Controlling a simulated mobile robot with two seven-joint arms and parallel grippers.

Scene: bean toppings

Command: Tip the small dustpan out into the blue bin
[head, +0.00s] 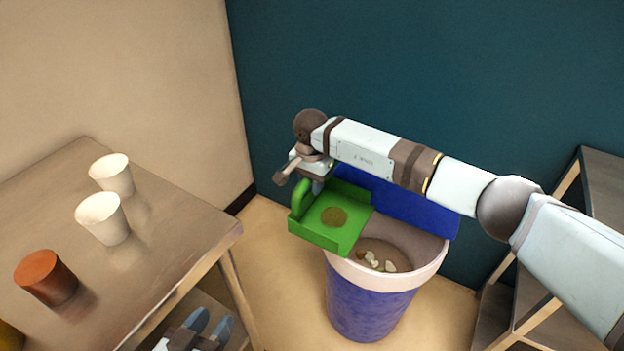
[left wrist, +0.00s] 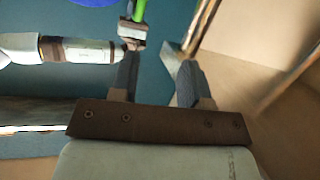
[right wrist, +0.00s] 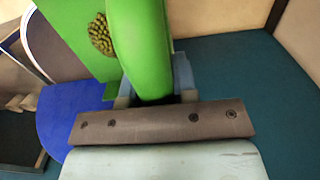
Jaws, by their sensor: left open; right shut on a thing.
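The green dustpan (head: 357,228) is over the left rim of the blue bin (head: 369,302) in the head view, with a small heap of greenish-brown beans (head: 334,217) on its floor. It looks roughly level. My right gripper (head: 318,184) is shut on its green handle, which fills the right wrist view (right wrist: 139,45). The beans also show in the right wrist view (right wrist: 100,35). The bin is open, its blue lid (head: 415,212) raised at the back, with some pale scraps (head: 377,262) inside. My left gripper (head: 208,325) is open and empty, low beside the table.
A wooden table (head: 180,225) at left carries two white cups (head: 112,175) (head: 103,218) and an orange-brown cup (head: 46,278). A shelf unit (head: 600,170) stands at right. A dark teal wall is close behind the bin.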

